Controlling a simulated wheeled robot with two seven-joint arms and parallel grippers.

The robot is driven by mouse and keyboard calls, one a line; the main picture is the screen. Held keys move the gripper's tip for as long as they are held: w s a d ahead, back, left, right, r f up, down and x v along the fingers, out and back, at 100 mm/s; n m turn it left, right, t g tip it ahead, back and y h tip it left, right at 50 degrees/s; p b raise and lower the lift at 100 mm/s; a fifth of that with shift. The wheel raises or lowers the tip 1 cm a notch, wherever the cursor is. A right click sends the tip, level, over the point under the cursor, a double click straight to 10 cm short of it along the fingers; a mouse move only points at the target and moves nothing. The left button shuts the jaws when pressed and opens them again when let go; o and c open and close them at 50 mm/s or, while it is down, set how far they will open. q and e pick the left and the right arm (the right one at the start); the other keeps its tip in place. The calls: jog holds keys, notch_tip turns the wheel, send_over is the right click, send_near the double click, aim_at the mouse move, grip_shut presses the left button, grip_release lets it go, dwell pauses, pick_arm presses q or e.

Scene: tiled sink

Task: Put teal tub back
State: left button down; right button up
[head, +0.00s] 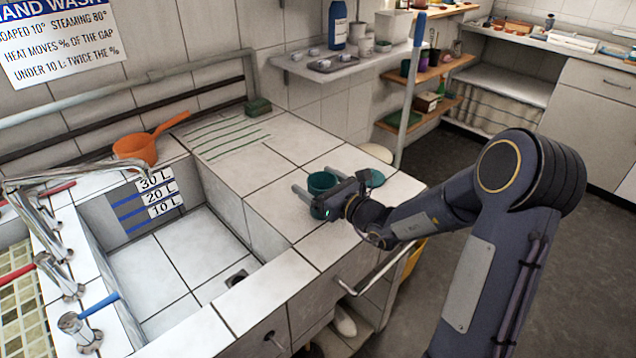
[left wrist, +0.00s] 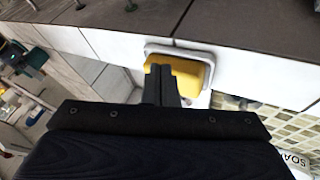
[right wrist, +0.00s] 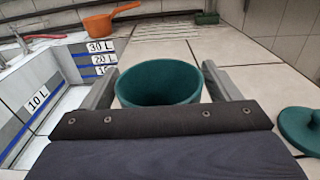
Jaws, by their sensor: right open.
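The teal tub (head: 322,183) stands upright and open-topped on the tiled counter right of the sink. My right gripper (head: 315,196) is open, with one finger on each side of the tub. In the right wrist view the tub (right wrist: 158,84) sits between the two spread fingers (right wrist: 165,90); I cannot tell whether they touch it. The round teal lid (right wrist: 303,127) lies apart on the counter, right of the tub; in the head view the lid (head: 375,178) shows just past the gripper. My left gripper (left wrist: 162,82) is shut, its fingers together, outside the head view.
The sink basin (head: 190,262) with litre marks lies left of the tub. An orange dipper (head: 136,148) and a green block (head: 258,106) are at the back. A wall shelf (head: 345,62) holds bottles and cups. A yellow object (left wrist: 190,72) is beyond my left fingers.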

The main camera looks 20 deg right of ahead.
jog(key=shift+r, duration=0.15)
jog(key=shift+s+d, duration=0.1)
jog(key=shift+s, duration=0.1)
jog(key=v, duration=1)
jog(key=shift+s+d, duration=0.1)
jog(key=shift+s, duration=0.6)
jog(key=s+a+r+n+g+y, duration=0.25)
jog(key=s+a+n+g, duration=0.25)
jog(key=s+a+n, duration=0.3)
jog(key=s+a+r+n+g+y, duration=0.1)
jog(key=s+a+n+g+y, duration=0.2)
jog(key=s+a+n+g, duration=0.5)
jog(key=s+d+f+n+t+h, duration=0.2)
jog(key=s+d+f+n+h, duration=0.2)
jog(key=n, duration=1)
jog(key=shift+s+d+f+n+h, duration=0.25)
jog(key=shift+s+d+h, duration=0.9)
jog(key=shift+h, duration=0.6)
